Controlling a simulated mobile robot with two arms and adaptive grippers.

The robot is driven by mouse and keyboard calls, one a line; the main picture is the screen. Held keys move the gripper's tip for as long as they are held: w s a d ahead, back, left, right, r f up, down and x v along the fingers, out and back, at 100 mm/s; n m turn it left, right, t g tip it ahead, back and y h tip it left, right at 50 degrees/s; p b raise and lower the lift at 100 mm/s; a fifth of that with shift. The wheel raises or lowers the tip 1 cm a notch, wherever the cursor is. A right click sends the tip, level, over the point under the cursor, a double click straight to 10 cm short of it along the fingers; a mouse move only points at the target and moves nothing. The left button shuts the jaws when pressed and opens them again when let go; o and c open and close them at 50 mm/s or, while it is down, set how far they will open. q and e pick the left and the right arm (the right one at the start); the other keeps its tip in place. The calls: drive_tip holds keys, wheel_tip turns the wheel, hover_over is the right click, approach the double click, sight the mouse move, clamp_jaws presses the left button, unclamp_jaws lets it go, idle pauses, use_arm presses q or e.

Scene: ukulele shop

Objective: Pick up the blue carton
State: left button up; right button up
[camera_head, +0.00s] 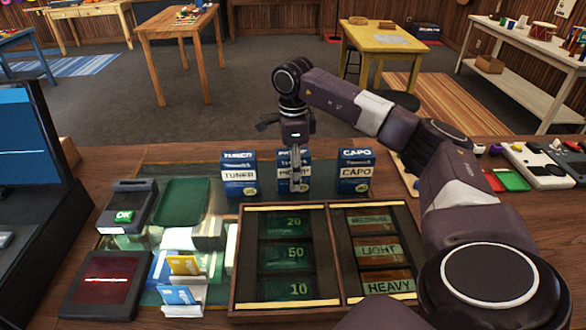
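Three blue-and-white cartons stand upright in a row behind the wooden tray. The left carton reads TUNER (239,176), the right one reads CAPO (356,173). The middle carton (284,178) has a label that is partly covered. My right gripper (296,185) points down at the middle carton, with a finger across its front face. Its fingers show nearly edge-on, so I cannot tell how far apart they are or whether they touch the carton. The middle carton appears to stand level with its neighbours. My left gripper is not in view.
A divided wooden tray (236,262) with labelled compartments lies in front of the cartons. A card terminal (127,207), a green tray (182,203), card holders (182,300) and a monitor (38,150) are at left. Pedals (540,165) lie at right.

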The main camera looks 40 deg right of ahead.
drive_tip(key=c, duration=1.3)
drive_tip(key=shift+r, duration=0.1)
